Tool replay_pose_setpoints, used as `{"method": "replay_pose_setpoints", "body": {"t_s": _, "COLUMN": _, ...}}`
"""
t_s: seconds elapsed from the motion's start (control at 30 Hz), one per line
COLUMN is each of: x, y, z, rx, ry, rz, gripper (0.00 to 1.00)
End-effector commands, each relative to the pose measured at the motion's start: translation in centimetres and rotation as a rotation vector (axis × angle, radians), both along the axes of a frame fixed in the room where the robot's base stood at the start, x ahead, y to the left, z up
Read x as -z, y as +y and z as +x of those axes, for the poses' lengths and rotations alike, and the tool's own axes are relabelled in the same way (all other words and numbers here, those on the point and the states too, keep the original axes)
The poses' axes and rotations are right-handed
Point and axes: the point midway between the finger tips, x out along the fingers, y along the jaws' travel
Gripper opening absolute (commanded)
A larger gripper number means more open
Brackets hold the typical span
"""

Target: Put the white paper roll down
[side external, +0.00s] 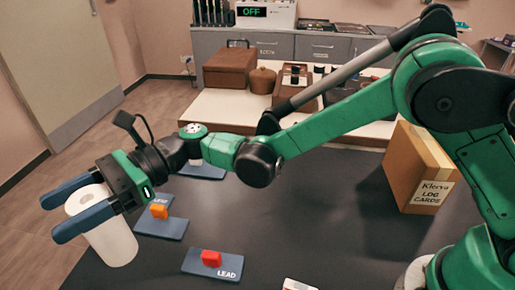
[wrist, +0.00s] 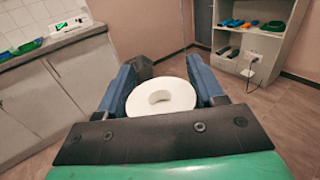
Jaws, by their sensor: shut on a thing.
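The white paper roll (side external: 108,240) is upright between the two blue fingers of my gripper (side external: 74,212), at the left end of the dark table in the side external view. My gripper is shut on the roll near its top. In the wrist view the roll (wrist: 161,97) shows its round top and centre hole between the fingers of my gripper (wrist: 165,80). The roll's lower end is over or at the table's left edge. I cannot tell whether it touches the tabletop.
A "Klevva LOG CARDS" carton (side external: 412,170) stands at the right. The middle of the table is clear.

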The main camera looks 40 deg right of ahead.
Motion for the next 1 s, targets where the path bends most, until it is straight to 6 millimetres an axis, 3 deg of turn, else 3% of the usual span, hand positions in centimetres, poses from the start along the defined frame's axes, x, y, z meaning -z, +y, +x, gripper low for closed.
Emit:
{"method": "replay_pose_setpoints", "body": {"t_s": 0.13, "x": 3.5, "y": 0.0, "z": 0.0, "rx": 0.000, "ry": 0.000, "rz": 0.000, "gripper": 0.00}}
{"method": "replay_pose_setpoints", "body": {"t_s": 0.6, "x": 8.3, "y": 0.0, "z": 0.0, "rx": 0.001, "ry": 0.000, "rz": 0.000, "gripper": 0.00}}
{"method": "replay_pose_setpoints", "body": {"t_s": 1.0, "x": 8.9, "y": 0.0, "z": 0.0, "rx": 0.001, "ry": 0.000, "rz": 0.000, "gripper": 0.00}}
